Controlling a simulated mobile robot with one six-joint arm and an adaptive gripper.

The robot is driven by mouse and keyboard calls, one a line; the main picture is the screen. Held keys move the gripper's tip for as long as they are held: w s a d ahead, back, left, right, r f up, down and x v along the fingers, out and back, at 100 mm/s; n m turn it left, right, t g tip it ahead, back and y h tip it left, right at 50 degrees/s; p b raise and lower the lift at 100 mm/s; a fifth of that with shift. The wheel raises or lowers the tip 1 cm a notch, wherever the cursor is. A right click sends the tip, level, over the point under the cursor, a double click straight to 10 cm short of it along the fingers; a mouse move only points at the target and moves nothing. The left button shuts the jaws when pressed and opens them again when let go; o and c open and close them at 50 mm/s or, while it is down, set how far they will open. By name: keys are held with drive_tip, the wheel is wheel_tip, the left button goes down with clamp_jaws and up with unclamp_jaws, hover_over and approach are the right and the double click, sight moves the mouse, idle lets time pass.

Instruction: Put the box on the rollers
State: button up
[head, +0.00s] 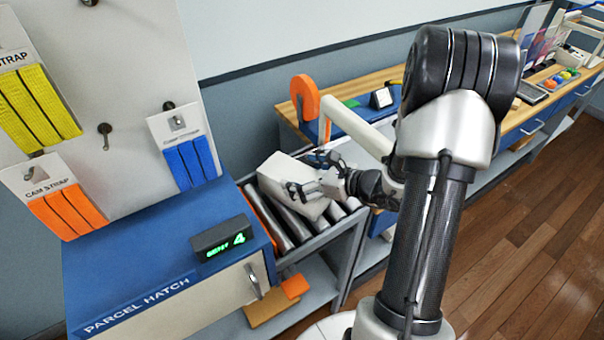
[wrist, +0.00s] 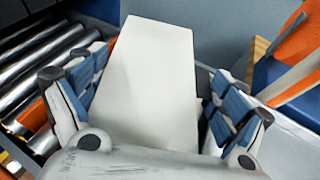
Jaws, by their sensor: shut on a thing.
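A white box (head: 285,178) is between the fingers of my gripper (head: 315,175), over the right part of the rollers in the head view. In the wrist view the box (wrist: 152,80) fills the middle, with blue finger pads on both sides of it. My gripper (wrist: 150,105) is shut on the box. The metal rollers (head: 264,215) lie in a grey frame, and they also show at the left of the wrist view (wrist: 35,75). The box looks slightly tilted. I cannot tell whether its underside touches the rollers.
The blue parcel hatch counter (head: 140,270) with a display (head: 222,238) stands left of the rollers. A strap wall (head: 110,40) rises behind it. An orange item (head: 295,286) lies on the shelf below.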

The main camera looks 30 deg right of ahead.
drive_tip(key=shift+f, duration=0.25)
drive_tip(key=o, duration=1.3)
